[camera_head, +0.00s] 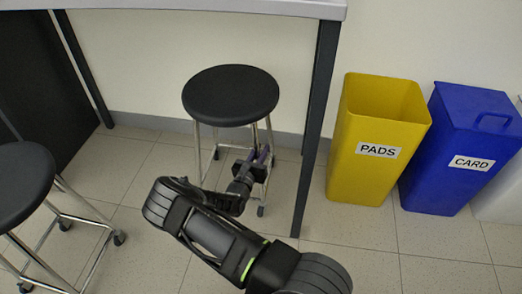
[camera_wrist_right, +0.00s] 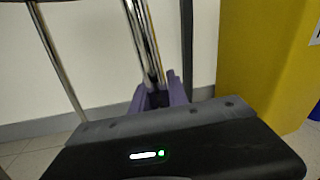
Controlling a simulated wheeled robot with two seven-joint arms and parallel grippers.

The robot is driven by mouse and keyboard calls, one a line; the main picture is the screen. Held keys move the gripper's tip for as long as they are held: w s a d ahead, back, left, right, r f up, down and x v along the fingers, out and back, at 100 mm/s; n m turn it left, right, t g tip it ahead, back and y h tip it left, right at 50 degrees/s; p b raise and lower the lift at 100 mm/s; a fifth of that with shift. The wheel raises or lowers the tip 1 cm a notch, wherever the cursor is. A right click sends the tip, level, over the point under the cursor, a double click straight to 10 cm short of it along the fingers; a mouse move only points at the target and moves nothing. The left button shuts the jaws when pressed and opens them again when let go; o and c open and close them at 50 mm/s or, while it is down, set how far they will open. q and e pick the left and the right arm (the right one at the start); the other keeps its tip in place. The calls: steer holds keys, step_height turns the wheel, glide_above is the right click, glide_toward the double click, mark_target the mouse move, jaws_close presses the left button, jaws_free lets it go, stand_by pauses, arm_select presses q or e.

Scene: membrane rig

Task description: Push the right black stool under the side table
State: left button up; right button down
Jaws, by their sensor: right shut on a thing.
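The right black stool (camera_head: 230,95) has a round black seat and chrome legs on casters, and stands upright on the floor. In the head view it is left of the side table's dark right leg (camera_head: 316,125), and its seat shows below the edge of the pale side table top (camera_head: 200,5). My right gripper (camera_head: 262,160) is low at the stool's front right leg. In the right wrist view its purple fingers (camera_wrist_right: 159,97) are shut around a chrome stool leg (camera_wrist_right: 148,45). My left gripper is out of view.
Another black stool (camera_head: 22,185) stands at the left edge. A yellow PADS bin (camera_head: 362,175) and a blue CARD bin (camera_head: 440,190) stand right of the table leg. A dark panel (camera_head: 40,90) is at the far left. Tiled floor between the stools is clear.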

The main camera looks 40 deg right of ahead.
steer(key=c, duration=1.5)
jaws_free()
steer(key=shift+s+d, duration=0.15)
steer(key=shift+s, duration=0.15)
steer(key=o, duration=0.3)
steer(key=shift+w, duration=0.15)
steer(key=p+v, duration=0.2)
steer(key=v, duration=0.6)
steer(key=shift+p, duration=0.4)
steer(key=shift+d, duration=0.1)
